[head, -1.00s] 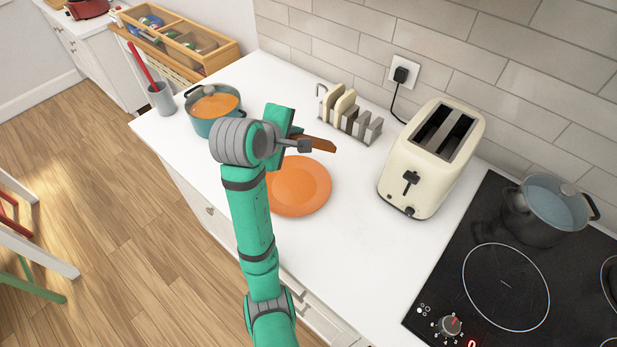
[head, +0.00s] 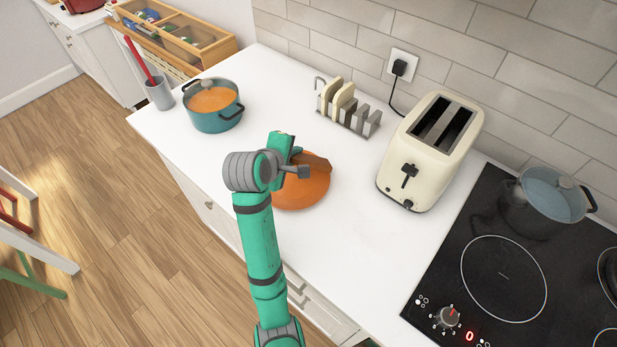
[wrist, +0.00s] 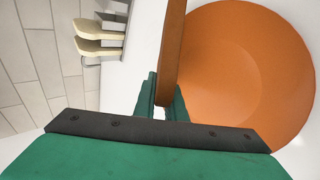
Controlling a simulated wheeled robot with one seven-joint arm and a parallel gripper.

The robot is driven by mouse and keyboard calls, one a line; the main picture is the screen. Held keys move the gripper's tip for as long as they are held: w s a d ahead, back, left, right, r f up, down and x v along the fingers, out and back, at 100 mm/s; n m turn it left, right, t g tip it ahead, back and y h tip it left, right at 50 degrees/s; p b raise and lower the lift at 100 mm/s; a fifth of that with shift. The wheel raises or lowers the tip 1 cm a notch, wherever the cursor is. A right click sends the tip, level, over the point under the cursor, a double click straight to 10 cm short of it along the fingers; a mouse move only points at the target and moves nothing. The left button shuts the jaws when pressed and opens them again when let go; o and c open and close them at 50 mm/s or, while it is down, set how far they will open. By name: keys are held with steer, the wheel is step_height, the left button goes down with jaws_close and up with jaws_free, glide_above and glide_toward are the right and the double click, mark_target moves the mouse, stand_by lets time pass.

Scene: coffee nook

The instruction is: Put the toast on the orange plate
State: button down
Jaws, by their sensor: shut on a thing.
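The toast is a brown slice (head: 317,162) held in my gripper (head: 299,157). It appears over the far part of the orange plate (head: 312,190) in the head view. In the wrist view the toast (wrist: 173,50) shows edge-on between the green fingers of my gripper (wrist: 162,98), in front of the left edge of the plate (wrist: 255,70). My gripper is shut on the toast. My arm hides part of the plate in the head view. I cannot tell whether the toast touches the plate.
A toast rack (head: 350,118) with pale bread slices stands behind the plate. A cream toaster (head: 425,160) is to the right, then a black hob (head: 490,300) with a pot (head: 548,200). A teal pot (head: 213,116) stands to the left. Counter between plate and toaster is clear.

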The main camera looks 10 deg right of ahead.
steer(key=c, duration=2)
jaws_free()
steer(key=shift+s, duration=0.1)
steer(key=shift+v, duration=3.95)
steer(key=r, duration=0.2)
steer(key=s+r, duration=0.1)
steer(key=r, duration=0.2)
steer(key=a+r, duration=0.1)
steer(key=r, duration=0.2)
steer(key=shift+s, duration=0.35)
steer(key=shift+s+a+f, duration=0.1)
steer(key=shift+s+a, duration=0.05)
steer(key=shift+s, duration=0.05)
